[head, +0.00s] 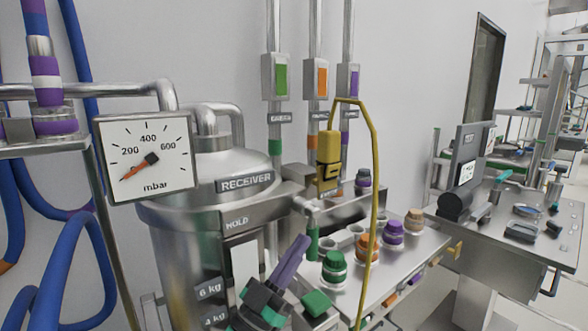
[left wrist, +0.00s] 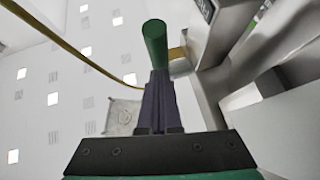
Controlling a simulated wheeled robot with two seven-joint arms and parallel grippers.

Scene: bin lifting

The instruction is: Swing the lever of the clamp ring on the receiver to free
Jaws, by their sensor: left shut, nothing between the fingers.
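The receiver (head: 215,175) is a steel vessel with a domed lid at the left of the head view. Its clamp ring (head: 185,213) runs around the rim, with a HOLD label on the front. A lever with a green grip (head: 313,244) hangs from a steel pivot at the right of the ring. My left gripper (head: 303,241) has its purple fingers shut and empty, tips close beside the grip. In the left wrist view the green grip (left wrist: 155,42) stands just beyond the fingertips (left wrist: 159,73); I cannot tell whether they touch. My right gripper is out of view.
A pressure gauge (head: 148,157) stands before the receiver. A yellow box (head: 328,160) hangs above the lever with a yellow cable (head: 375,190). Several capped bottles, one green (head: 334,268), stand on a steel bench to the right. Blue hoses (head: 70,265) fill the left edge.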

